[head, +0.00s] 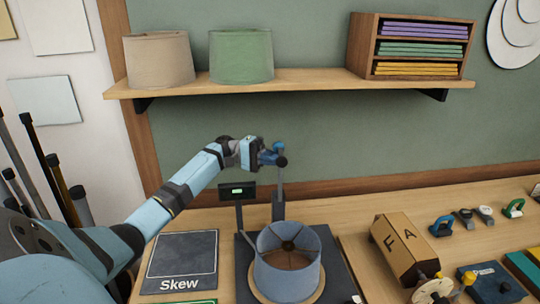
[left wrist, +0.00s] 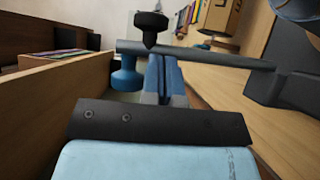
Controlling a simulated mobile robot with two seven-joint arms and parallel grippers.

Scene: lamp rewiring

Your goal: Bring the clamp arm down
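The clamp arm (head: 281,183) stands raised, roughly upright, above its dark post behind the blue lampshade (head: 288,262). In the left wrist view the clamp arm (left wrist: 220,60) is a dark bar crossing the picture, with a black pointed pad (left wrist: 150,27) on one side and a blue knob (left wrist: 127,78) on the other near its end. My left gripper (head: 268,152) is at the top of the clamp arm. Its blue fingers (left wrist: 165,70) are close together, with tips right at the bar. Whether they touch it I cannot tell. My right gripper is not in view.
The lampshade sits on a round wooden disc on a dark base. A small display (head: 237,191) stands left of the post. A shelf (head: 300,83) runs above.

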